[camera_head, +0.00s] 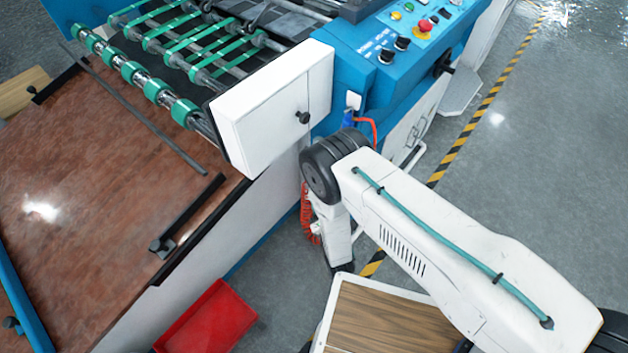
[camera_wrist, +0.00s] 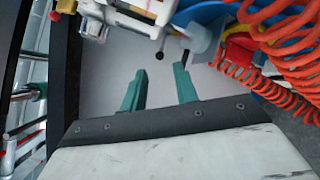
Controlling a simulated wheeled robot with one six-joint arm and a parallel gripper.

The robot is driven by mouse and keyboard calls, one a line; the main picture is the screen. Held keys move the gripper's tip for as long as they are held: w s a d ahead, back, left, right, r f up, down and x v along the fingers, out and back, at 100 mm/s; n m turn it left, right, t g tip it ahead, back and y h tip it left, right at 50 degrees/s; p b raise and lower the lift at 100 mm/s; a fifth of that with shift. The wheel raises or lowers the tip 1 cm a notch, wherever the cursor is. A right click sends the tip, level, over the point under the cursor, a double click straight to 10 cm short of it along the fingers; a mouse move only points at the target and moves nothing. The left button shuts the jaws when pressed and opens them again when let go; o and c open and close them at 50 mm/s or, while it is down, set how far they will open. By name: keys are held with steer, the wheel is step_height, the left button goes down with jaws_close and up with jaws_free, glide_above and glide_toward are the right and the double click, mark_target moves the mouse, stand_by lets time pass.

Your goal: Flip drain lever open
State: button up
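My gripper (camera_wrist: 160,78) shows in the wrist view with two teal fingers set apart and a bare gap between them. In the head view its fingers are hidden below my wrist. Just beyond the fingertips are a white fitting with a small dark stem (camera_wrist: 186,56) and a pale translucent cup (camera_wrist: 192,38) under a blue body (camera_wrist: 203,13). A red and yellow fitting (camera_wrist: 238,46) is to their right. I cannot tell for certain which of these parts is the drain lever. No contact with the fingers is clear.
Coiled orange hoses (camera_wrist: 285,50) crowd the wrist view's right side. The machine's white side box (camera_head: 265,110) and blue control panel (camera_head: 395,45) stand beside my arm. A red bin (camera_head: 210,318) is on the floor. Open floor (camera_head: 540,180) lies right of the striped tape.

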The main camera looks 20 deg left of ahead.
steer(key=x, duration=0.7)
steer(key=shift+w, duration=0.1)
steer(key=shift+d, duration=0.1)
jaws_close()
